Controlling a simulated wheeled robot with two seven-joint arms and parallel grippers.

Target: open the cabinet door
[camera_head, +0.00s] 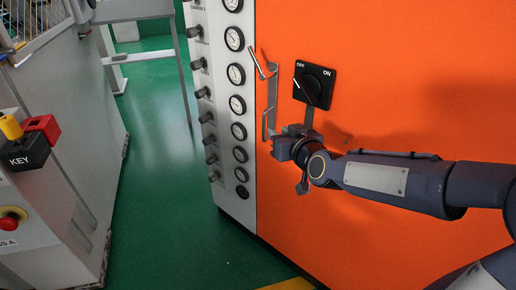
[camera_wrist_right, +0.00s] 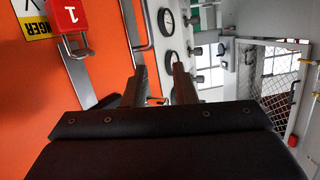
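The orange cabinet door (camera_head: 400,60) fills the right of the head view and appears closed against the white gauge panel. A grey metal handle (camera_head: 271,90) runs vertically near its left edge, with a lever tilted out at its top. My right gripper (camera_head: 276,140) is at the handle's lower end; contact there is unclear. In the right wrist view, my right gripper's fingers (camera_wrist_right: 160,75) stand apart with a gap between them. The metal handle (camera_wrist_right: 147,25) shows beyond the left finger, and part of it is hidden. My left gripper is out of view.
A black OFF/ON rotary switch (camera_head: 314,84) sits right of the handle. A white panel with several gauges (camera_head: 237,104) stands left of the door. A red lock (camera_wrist_right: 68,14) hangs near the handle in the wrist view. Green floor (camera_head: 165,170) is clear; a grey machine stands left.

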